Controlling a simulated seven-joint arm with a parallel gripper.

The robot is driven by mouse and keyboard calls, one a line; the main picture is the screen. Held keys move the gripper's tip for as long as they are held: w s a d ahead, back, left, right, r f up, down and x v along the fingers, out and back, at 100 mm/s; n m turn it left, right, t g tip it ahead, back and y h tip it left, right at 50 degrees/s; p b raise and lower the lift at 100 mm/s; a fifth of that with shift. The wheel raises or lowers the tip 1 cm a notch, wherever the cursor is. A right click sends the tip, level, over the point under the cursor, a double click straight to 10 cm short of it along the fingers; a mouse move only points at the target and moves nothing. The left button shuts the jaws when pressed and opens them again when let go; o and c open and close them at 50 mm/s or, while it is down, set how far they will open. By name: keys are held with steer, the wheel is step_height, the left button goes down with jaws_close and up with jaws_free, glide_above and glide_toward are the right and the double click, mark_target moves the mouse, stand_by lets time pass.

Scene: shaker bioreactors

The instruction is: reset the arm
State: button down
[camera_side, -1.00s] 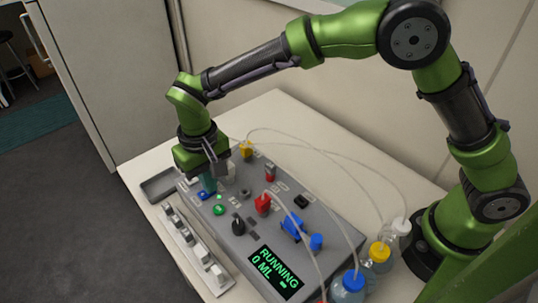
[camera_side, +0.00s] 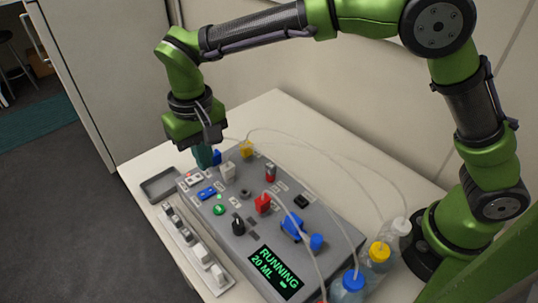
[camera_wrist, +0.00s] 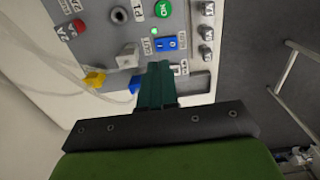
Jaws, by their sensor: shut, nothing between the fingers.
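My gripper (camera_side: 205,158) is shut and empty, its teal fingers pointing down above the far left end of the grey control panel (camera_side: 258,238). In the wrist view the shut fingers (camera_wrist: 157,72) point at the panel, next to a blue rocker switch (camera_wrist: 172,43) and a white block (camera_wrist: 128,55). In the side view the blue switch (camera_side: 207,193) sits just below the fingertips, apart from them. The display (camera_side: 275,272) reads RUNNING and 20 ML. A green button (camera_side: 218,210) sits near a small lit green light.
A grey tray (camera_side: 160,185) and a white rack (camera_side: 195,255) lie along the left side. A wall is behind the table.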

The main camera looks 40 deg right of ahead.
steer(key=shift+s+d+f+n, duration=0.4)
steer(key=shift+s+d+f, duration=0.05)
steer(key=shift+s+d, duration=0.3)
steer(key=s+d+r+m+t, duration=0.1)
steer(key=s+d+r+t, duration=0.1)
steer(key=s+d, duration=0.3)
steer(key=s+d+r+m+t+y, duration=0.1)
steer(key=s+d+r, duration=0.3)
steer(key=d, duration=0.7)
steer(key=s+d+r+m+t+y, duration=0.1)
steer(key=s+d+r+m+t, duration=0.1)
steer(key=s+d+r+t, duration=0.2)
steer(key=s+d, duration=0.2)
steer(key=d, duration=0.2)
steer(key=shift+d+m, duration=0.15)
steer(key=shift+m, duration=0.25)
